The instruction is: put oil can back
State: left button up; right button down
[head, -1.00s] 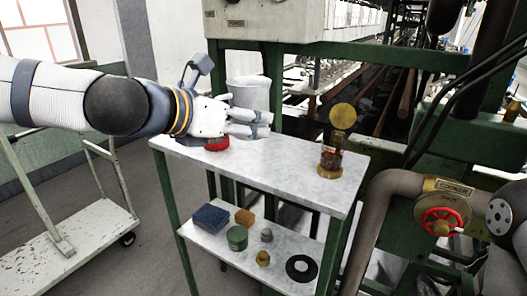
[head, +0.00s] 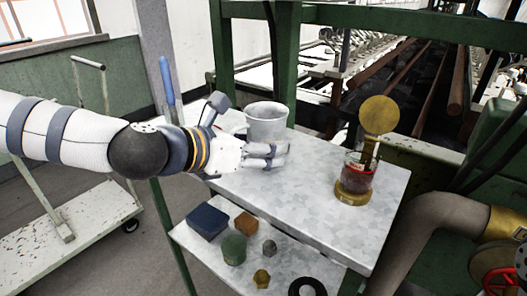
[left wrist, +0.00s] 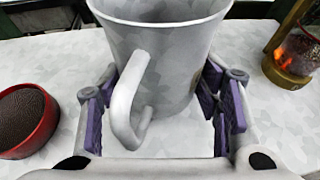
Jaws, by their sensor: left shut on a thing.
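A grey, mottled, mug-shaped can (head: 267,124) with a loop handle is at the back left of the table top; no spout shows. My left gripper (head: 279,155) reaches in from the left, its fingers low at the can. In the left wrist view the can (left wrist: 170,50) is upright, its handle facing the camera between the purple finger pads. The gripper is shut on the can. I cannot tell whether its base touches the table. My right gripper is out of view.
A round red tin with a dark top (left wrist: 30,118) is left of the can. A brass-based glass lamp with a round disc (head: 357,178) stands to the right. The lower shelf holds a blue box (head: 208,221) and several small things. The table's middle is bare.

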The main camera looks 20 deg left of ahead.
pick_arm(q)
jog(key=shift+s+f, duration=0.4)
jog(key=shift+s, duration=0.15)
jog(key=shift+r, duration=0.1)
jog(key=o, duration=1.4)
jog(key=shift+w, duration=0.25)
jog(key=shift+s, duration=0.1)
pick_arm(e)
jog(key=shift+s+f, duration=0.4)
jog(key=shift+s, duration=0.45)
pick_arm(q)
jog(key=p+v, duration=0.4)
jog(key=v, duration=0.7)
jog(key=shift+s+a, duration=0.25)
jog(key=shift+s, duration=0.05)
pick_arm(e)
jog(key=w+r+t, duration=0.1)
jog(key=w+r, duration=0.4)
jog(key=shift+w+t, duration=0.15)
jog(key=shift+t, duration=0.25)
